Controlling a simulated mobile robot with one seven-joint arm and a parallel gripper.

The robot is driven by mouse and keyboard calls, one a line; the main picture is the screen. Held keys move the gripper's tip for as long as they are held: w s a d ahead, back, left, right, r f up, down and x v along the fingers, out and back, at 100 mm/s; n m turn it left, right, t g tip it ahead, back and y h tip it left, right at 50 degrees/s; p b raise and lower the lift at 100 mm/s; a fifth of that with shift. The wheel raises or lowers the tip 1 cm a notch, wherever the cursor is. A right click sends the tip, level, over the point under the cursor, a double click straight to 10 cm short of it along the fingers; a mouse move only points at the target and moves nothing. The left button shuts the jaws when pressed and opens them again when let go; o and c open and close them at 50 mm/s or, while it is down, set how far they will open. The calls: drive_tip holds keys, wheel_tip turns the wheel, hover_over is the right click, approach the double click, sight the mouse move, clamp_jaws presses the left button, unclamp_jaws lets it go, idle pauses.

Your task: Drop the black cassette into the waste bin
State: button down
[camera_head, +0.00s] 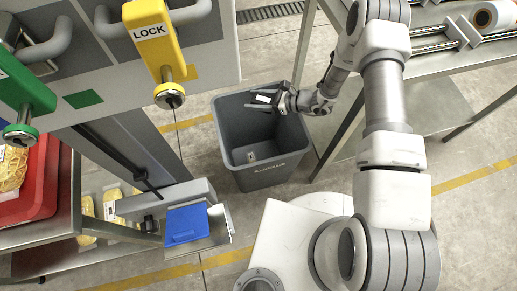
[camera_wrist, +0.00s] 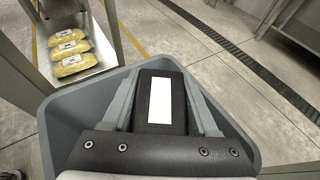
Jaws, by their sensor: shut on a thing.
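The black cassette (camera_wrist: 160,102) with a white label fills the space between my gripper's fingers in the wrist view. In the head view the cassette (camera_head: 263,98) is small and dark, with its white label showing. My gripper (camera_head: 268,99) is shut on it and holds it over the open top of the grey waste bin (camera_head: 270,176). The bin's rim (camera_wrist: 62,125) surrounds the gripper and cassette in the wrist view. A small pale item (camera_head: 251,157) lies inside the bin; I cannot tell what it is.
A blue block (camera_head: 187,224) sits on a metal tray left of the bin. Yellow packs (camera_wrist: 70,48) lie on a shelf. A metal table (camera_head: 455,62) stands to the right.

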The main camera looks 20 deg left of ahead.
wheel_tip(320, 180, down, 4)
drive_tip(key=shift+f+b, duration=0.15)
drive_tip(key=shift+b, duration=1)
drive_tip(key=shift+c, duration=0.4)
unclamp_jaws()
